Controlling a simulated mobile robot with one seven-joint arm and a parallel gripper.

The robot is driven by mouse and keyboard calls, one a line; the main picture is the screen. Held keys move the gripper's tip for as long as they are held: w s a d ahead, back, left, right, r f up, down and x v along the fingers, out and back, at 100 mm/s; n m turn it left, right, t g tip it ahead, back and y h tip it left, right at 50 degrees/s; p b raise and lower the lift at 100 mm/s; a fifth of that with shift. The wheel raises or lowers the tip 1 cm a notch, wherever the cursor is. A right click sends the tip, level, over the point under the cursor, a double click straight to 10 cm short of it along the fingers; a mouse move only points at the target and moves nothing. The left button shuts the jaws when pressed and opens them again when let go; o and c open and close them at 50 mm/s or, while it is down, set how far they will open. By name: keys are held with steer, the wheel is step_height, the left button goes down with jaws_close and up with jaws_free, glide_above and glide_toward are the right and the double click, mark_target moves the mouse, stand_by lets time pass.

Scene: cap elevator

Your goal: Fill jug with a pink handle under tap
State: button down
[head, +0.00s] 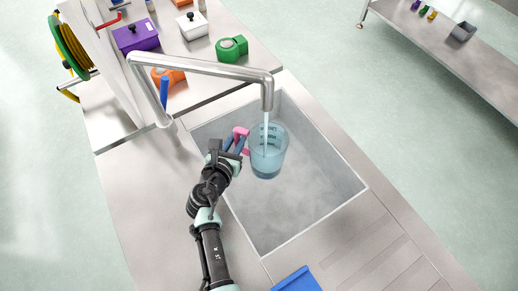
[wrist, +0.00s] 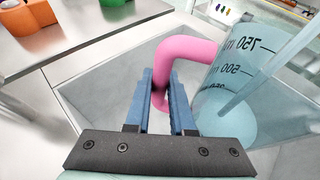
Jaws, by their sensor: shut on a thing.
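The clear bluish jug (head: 268,158) is in the sink basin under the spout of the metal tap (head: 205,68). Water runs from the spout into the jug. The jug's pink handle (head: 240,136) points left. My gripper (head: 230,146) is shut on the pink handle. In the wrist view the blue fingers (wrist: 172,95) hold the handle (wrist: 185,50), and the jug (wrist: 235,85) with its volume marks stands to the right. A pale stream and some bluish liquid show in it; the exact level is hard to read. A blue lever (head: 164,92) stands up on the tap.
The grey sink (head: 310,205) has free floor in front of the jug. On the counter behind are a purple box (head: 136,37), a white box (head: 192,26), a green item (head: 231,48) and an orange item (head: 168,76). A blue item (head: 296,281) lies in front.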

steer(key=shift+d+r, duration=0.1)
steer(key=shift+d, duration=0.15)
steer(key=shift+a, duration=0.1)
steer(key=shift+w+a, duration=0.1)
steer(key=shift+a, duration=0.45)
steer(key=s+p, duration=0.2)
steer(key=s, duration=0.6)
steer(key=shift+a, duration=0.25)
stand_by(1.3)
steer(key=s+r+p, duration=0.4)
steer(key=s+p, duration=0.1)
steer(key=shift+a, duration=0.15)
stand_by(0.4)
